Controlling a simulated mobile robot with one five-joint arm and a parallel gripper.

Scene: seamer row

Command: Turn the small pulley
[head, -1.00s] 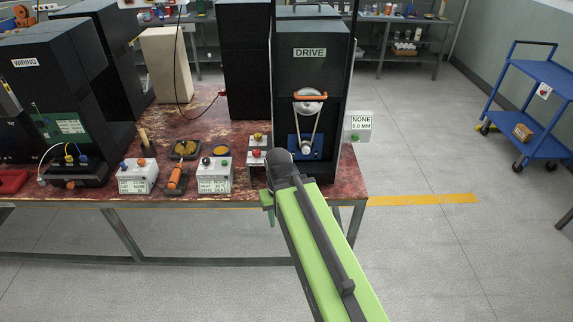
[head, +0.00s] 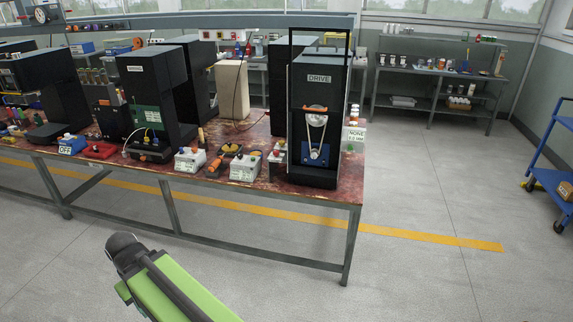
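The black drive unit (head: 319,85), labelled DRIVE, stands at the right end of the workbench. On its front a pale belt runs from a larger grey upper pulley (head: 316,121) down to the small pulley (head: 315,154) in front of a blue plate (head: 304,152). An orange bar (head: 315,108) sits at the upper pulley. My green arm shows at the lower left, in front of the bench and well apart from the drive unit. Its dark rounded joint is the farthest part I see; my gripper does not show.
The red-topped bench (head: 345,190) holds several control boxes, among them one box (head: 245,167) left of the drive unit. A blue cart (head: 553,178) stands far right. Floor in front is clear.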

